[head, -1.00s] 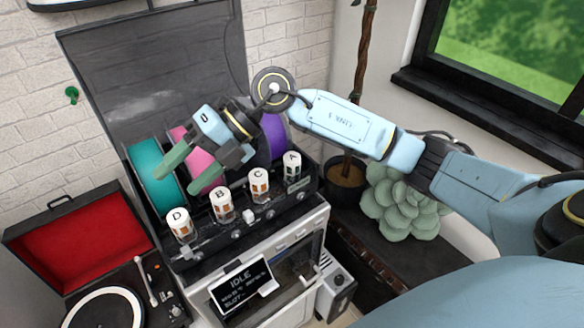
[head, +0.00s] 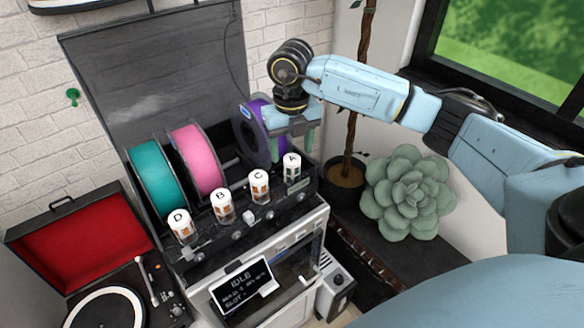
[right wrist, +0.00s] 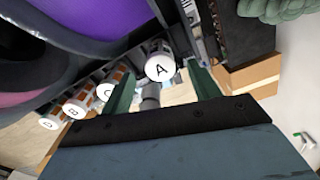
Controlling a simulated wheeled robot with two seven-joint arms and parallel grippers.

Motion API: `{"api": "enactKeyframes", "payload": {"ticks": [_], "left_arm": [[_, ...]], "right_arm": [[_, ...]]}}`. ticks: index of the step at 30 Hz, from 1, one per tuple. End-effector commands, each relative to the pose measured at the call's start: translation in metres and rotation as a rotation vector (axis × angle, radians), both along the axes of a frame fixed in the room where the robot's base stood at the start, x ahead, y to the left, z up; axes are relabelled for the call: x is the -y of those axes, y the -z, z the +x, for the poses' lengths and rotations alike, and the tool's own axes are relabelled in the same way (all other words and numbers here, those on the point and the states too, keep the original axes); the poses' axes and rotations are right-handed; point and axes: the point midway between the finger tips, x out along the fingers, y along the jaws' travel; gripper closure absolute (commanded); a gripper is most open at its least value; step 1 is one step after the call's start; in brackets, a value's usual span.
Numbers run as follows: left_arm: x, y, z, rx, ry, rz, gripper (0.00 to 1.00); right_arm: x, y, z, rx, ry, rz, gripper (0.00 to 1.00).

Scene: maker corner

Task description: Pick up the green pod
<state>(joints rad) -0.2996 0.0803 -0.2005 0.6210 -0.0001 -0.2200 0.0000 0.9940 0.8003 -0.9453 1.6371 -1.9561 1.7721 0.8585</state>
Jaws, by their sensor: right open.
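I cannot surely pick out a green pod. A small green and white object (right wrist: 305,138) lies at the right edge of the right wrist view, too small to identify. In the head view, a teal-green spool (head: 158,178) stands in the rack. My right gripper (head: 292,148) is open and points down beside the purple spool (head: 256,135), above the cap marked A (head: 292,160). In the right wrist view, cap A (right wrist: 160,68) shows between its green fingers (right wrist: 163,88), with nothing visibly gripped. My left gripper is out of view.
A pink spool (head: 195,160) and caps D (head: 179,221), B (head: 222,201) and C (head: 259,183) share the rack (head: 228,230). The open dark lid (head: 150,75) stands behind. A turntable (head: 105,303) is at left; a succulent (head: 408,192) is at right.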

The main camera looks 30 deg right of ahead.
Motion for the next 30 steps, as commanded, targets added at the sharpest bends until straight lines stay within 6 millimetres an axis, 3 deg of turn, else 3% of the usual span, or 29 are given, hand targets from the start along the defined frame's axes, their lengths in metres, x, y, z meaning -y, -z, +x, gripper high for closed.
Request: {"api": "enactKeyframes", "payload": {"ticks": [5, 13, 22, 30], "left_arm": [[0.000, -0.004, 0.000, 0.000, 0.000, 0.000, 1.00], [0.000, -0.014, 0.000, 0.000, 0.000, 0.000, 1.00], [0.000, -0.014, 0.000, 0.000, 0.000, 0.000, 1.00], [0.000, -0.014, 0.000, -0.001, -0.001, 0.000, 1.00]], "right_arm": [[0.000, 0.012, -0.001, -0.002, -0.001, 0.000, 0.39], [0.000, 0.050, -0.003, -0.002, -0.001, 0.001, 0.39], [0.000, 0.057, -0.002, 0.001, -0.002, 0.002, 0.39], [0.000, 0.057, -0.002, 0.001, -0.002, 0.002, 0.73]]}}
